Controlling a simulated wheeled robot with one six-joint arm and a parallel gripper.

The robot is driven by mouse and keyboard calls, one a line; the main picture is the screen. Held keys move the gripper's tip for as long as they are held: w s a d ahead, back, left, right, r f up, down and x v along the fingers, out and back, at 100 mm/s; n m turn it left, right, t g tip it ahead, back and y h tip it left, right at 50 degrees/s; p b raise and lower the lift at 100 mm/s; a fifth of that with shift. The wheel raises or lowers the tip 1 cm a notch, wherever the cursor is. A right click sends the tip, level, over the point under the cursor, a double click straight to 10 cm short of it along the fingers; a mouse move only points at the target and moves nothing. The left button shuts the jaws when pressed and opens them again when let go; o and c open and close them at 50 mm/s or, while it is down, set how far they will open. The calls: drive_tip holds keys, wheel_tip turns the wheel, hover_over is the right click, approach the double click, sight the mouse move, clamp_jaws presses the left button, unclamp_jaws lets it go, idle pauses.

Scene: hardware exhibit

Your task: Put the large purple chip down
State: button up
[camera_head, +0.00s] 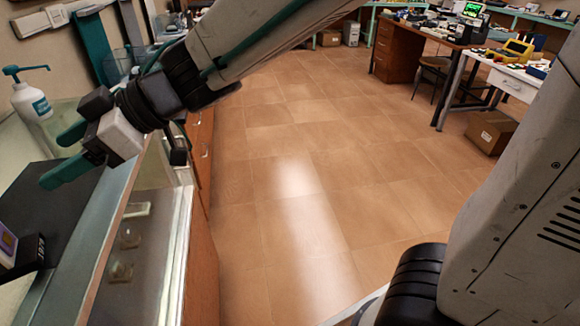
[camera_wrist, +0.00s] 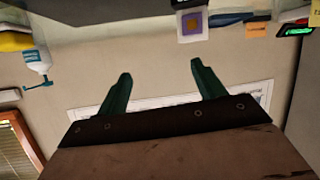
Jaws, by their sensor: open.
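The large purple chip (camera_head: 7,241) is a flat square with a lighter border at the left edge of the head view, partly cut off by the frame. It rests on a small black stand marked with a number. In the wrist view, a purple square in a pale panel (camera_wrist: 194,21) shows near the top edge and looks like the same chip. My gripper (camera_head: 57,155) is at the upper left of the head view, above the counter and apart from the chip. Its two green fingers are spread with nothing between them, as the wrist view (camera_wrist: 158,83) also shows.
A white pump bottle (camera_head: 32,101) stands behind my gripper. A dark surface (camera_head: 70,205) lies below it, beside a glass-topped case (camera_head: 135,240) with small items. The tiled floor (camera_head: 310,180) is clear. Desks and a cardboard box (camera_head: 491,131) stand at the far right.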

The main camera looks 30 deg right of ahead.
drive_tip(key=w+d+r+m+t+h, duration=0.2)
drive_tip(key=w+d+m+t+h, duration=0.25)
drive_tip(key=d, duration=0.45)
drive_tip(key=w+d+r+m+t+h, duration=0.2)
drive_tip(key=w+d+m+t+h, duration=0.15)
drive_tip(key=w+d+t, duration=0.4)
drive_tip(key=s+d+f+m+g+h, duration=0.1)
drive_tip(key=s+d+m+h, duration=0.15)
drive_tip(key=d, duration=0.45)
drive_tip(key=s+d+f+m+g+h, duration=0.2)
drive_tip(key=d+m+h, duration=0.1)
drive_tip(key=d, duration=0.4)
drive_tip(key=s+d+f+m+g+h, duration=0.1)
drive_tip(key=s+d+f+m+g, duration=0.2)
drive_tip(key=s, duration=0.4)
drive_tip(key=s+d+f+m+g+h, duration=0.1)
drive_tip(key=s+d+f+g, duration=0.2)
drive_tip(key=s+d, duration=0.3)
drive_tip(key=s+a+f+g+y, duration=0.2)
drive_tip(key=s+a+g, duration=0.1)
drive_tip(key=s, duration=0.7)
drive_tip(key=shift+g, duration=0.4)
drive_tip(key=shift+a+f, duration=0.1)
